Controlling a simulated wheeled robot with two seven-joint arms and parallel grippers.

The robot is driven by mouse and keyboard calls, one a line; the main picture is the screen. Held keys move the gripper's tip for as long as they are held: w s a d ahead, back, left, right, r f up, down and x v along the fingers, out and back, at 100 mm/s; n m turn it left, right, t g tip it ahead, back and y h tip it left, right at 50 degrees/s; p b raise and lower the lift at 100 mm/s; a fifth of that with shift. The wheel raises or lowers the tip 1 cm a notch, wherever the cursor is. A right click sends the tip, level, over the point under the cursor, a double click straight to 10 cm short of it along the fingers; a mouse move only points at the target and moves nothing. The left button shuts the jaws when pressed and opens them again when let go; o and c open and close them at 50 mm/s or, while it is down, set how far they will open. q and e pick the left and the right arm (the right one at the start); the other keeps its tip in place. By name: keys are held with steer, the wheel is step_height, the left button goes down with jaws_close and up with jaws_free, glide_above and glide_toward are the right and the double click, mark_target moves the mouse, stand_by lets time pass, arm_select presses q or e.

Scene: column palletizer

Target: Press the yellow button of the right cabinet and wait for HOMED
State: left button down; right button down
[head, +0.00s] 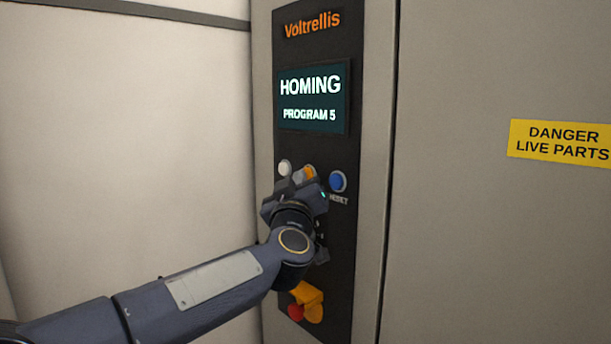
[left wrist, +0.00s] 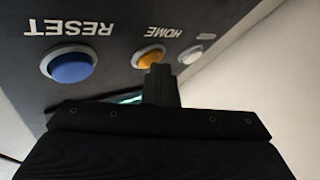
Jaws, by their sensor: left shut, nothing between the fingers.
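The cabinet's black control panel (head: 345,240) carries a screen (head: 313,98) that reads "HOMING" and "PROGRAM 5". The yellow button (head: 309,172) is partly hidden behind my left gripper (head: 305,178) in the head view. In the left wrist view the yellow button (left wrist: 150,57) shows upside down under the label "HOME". My left gripper's fingers (left wrist: 160,72) are shut and empty, with their tips at the lower edge of the yellow button. I cannot tell whether they touch it. My right gripper is not in view.
A blue RESET button (head: 338,181) sits right of the yellow one and a white button (head: 285,168) left of it. Lower down are a red knob (head: 295,312) and a yellow-orange part (head: 312,300). A yellow danger sign (head: 560,142) is on the grey door at right.

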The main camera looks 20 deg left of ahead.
arm_select(q)
steer(key=shift+s, duration=0.1)
steer(key=shift+s+a, duration=0.3)
steer(key=shift+s, duration=0.3)
steer(key=s, duration=0.1)
steer(key=s+a, duration=0.1)
steer(key=s, duration=0.1)
steer(key=s+a, duration=0.1)
steer(key=shift+s, duration=0.35)
steer(key=shift+d+f, duration=0.1)
stand_by(0.7)
